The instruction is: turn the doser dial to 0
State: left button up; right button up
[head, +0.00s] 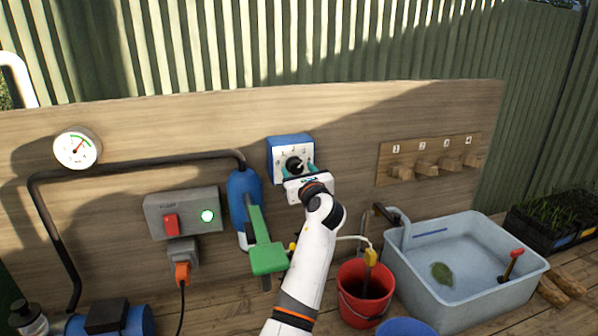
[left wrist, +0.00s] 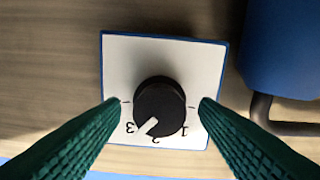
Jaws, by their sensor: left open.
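The doser (head: 290,146) is a blue box with a white face and a black dial (head: 294,163), mounted on the wooden board. In the left wrist view the dial (left wrist: 160,106) appears upside down. Its white pointer lies between the 2 and the 3; the 1 also shows, but I cannot make out a 0. My left gripper (head: 297,170) is at the doser face, its green fingers open on either side of the dial. In the left wrist view a gap shows between each fingertip and the knob. My right gripper is not in view.
A blue cylinder (head: 238,187) with a green lever (head: 266,250) is left of the doser. A grey switch box (head: 183,213) and gauge (head: 77,148) are further left. A red bucket (head: 352,305) and water basin (head: 480,308) stand below right. Labelled pegs (head: 428,167) are right.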

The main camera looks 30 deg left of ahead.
pick_arm(q)
jog(key=c, duration=1)
